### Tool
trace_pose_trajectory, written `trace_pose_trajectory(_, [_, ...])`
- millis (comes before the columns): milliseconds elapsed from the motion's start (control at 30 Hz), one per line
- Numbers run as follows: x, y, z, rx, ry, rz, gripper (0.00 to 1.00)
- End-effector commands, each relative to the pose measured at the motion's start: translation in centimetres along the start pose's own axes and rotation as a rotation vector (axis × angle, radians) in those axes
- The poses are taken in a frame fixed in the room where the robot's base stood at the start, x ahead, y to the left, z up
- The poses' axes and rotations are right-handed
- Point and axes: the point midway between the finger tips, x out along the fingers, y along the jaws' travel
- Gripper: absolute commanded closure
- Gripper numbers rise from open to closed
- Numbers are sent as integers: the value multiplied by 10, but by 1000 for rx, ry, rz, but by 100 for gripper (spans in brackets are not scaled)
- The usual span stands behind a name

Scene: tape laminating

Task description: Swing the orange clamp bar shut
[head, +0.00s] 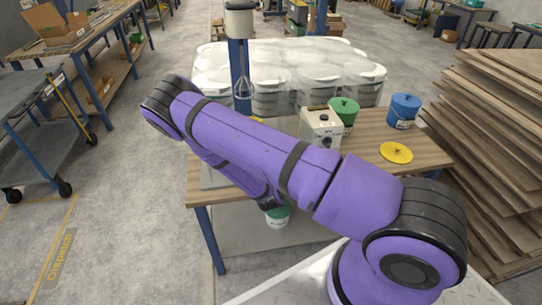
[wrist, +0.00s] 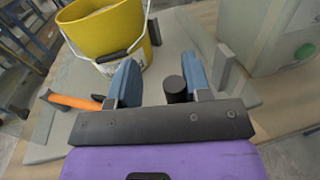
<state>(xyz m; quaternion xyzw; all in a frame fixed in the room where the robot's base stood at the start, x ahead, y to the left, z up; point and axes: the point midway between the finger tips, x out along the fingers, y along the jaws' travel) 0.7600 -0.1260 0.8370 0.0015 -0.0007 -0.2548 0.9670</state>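The orange clamp bar (wrist: 74,102) shows in the wrist view at the left, low over a grey plate (wrist: 52,150), with a dark end at its left. Its right end runs behind my left finger, so I cannot tell whether they touch. My gripper (wrist: 160,74) has two blue fingers spread apart. A dark round post or knob (wrist: 176,90) appears between them, nearer the right finger; contact is not clear. A yellow bucket (wrist: 105,30) with a wire handle stands beyond the left finger. In the head view my purple arm hides the gripper and the bar.
On the wooden table (head: 425,150) are a white box with a black knob (head: 320,128), a green bucket (head: 345,112), a blue bucket (head: 404,112) and a yellow lid (head: 396,152). A mixer with a whisk (head: 243,85) stands at the back. Stacked boards (head: 500,130) are at the right.

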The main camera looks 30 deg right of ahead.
Motion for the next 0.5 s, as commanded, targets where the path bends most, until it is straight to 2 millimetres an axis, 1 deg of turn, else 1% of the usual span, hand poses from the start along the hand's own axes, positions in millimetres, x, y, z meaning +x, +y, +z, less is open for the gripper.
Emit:
trace_pose_trajectory(267, [-1, 1, 0, 1, 0, 2, 58])
trace_pose_trajectory(500, [-13, -4, 0, 0, 1, 1, 58])
